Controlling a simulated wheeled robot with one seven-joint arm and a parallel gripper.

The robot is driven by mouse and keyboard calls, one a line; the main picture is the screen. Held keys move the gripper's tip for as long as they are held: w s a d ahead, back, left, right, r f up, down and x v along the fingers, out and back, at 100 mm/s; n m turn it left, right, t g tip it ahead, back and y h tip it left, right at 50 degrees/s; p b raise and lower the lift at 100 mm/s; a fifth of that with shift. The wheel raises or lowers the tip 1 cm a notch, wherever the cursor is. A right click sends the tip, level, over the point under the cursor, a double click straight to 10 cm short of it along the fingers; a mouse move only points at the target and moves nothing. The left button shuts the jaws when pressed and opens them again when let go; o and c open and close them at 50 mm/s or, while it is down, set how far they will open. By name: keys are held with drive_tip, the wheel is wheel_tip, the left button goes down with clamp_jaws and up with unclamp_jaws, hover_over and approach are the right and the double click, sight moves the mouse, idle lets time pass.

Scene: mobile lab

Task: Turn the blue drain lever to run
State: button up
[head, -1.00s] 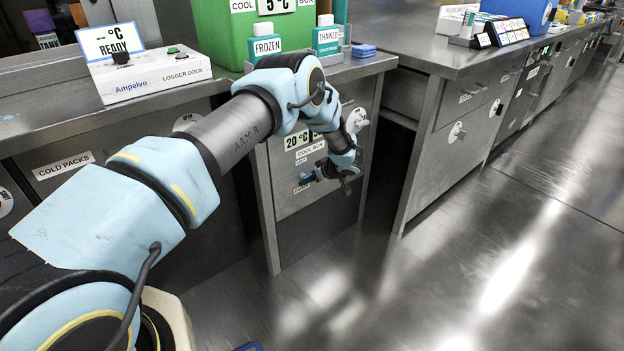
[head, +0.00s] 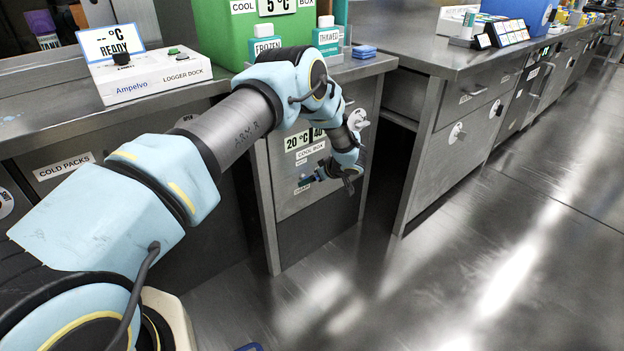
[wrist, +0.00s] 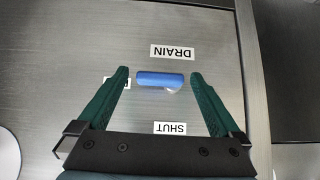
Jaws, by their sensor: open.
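The blue drain lever (wrist: 161,80) is a short rounded bar on a grey metal panel, lying crosswise in the wrist view. An upside-down DRAIN label (wrist: 172,52) is above it and a SHUT label (wrist: 170,128) below it. A third label (wrist: 117,83) at the lever's left end is partly hidden by my left finger, so its word is unreadable. My gripper (wrist: 158,74) is open, with its green fingers on either side of the lever and gaps between. I cannot tell how far the tips stand from the panel.
In the head view, the COOL BOX panel (head: 300,200) is under a bench carrying a green box (head: 225,35) and a logger dock (head: 150,80). Another bench with drawers (head: 455,135) stands to the right. The floor (head: 480,270) in front is clear.

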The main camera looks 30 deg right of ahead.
drive_tip(key=v, duration=0.9)
